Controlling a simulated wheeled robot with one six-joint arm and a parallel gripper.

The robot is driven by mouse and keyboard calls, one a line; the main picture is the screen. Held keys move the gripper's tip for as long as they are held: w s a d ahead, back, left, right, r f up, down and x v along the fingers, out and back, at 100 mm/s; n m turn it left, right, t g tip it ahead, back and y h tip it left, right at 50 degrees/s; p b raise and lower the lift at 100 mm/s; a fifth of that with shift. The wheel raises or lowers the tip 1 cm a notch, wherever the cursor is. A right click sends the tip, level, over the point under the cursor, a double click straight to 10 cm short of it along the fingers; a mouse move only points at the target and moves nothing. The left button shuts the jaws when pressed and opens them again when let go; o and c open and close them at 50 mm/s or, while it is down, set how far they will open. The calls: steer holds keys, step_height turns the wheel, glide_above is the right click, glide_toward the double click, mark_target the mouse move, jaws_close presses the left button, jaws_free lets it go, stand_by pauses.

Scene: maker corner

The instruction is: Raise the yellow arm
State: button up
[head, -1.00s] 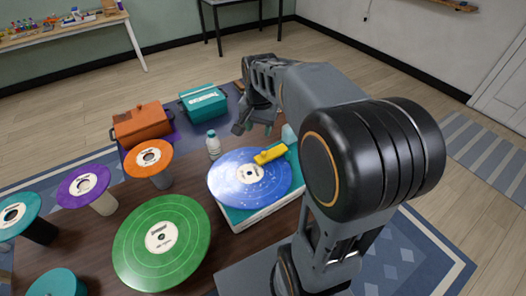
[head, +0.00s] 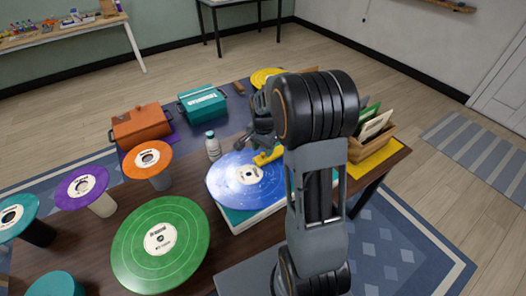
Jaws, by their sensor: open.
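The yellow arm (head: 268,156) lies over the right part of a blue record (head: 236,180). The record rests on a turntable with a teal top and white sides (head: 245,221). My gripper (head: 252,146) is open, just behind and above the yellow arm. I cannot tell whether it touches it. My own arm hides the right side of the turntable and part of the yellow arm's base.
A white bottle (head: 213,146) stands just left of the gripper. An orange record on a stand (head: 148,158) and a big green record (head: 160,265) are further left. Orange (head: 140,125) and teal (head: 203,103) boxes stand behind. A wooden crate of sleeves (head: 372,142) is at right.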

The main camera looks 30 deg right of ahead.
steer(key=shift+f, duration=1.05)
jaws_close()
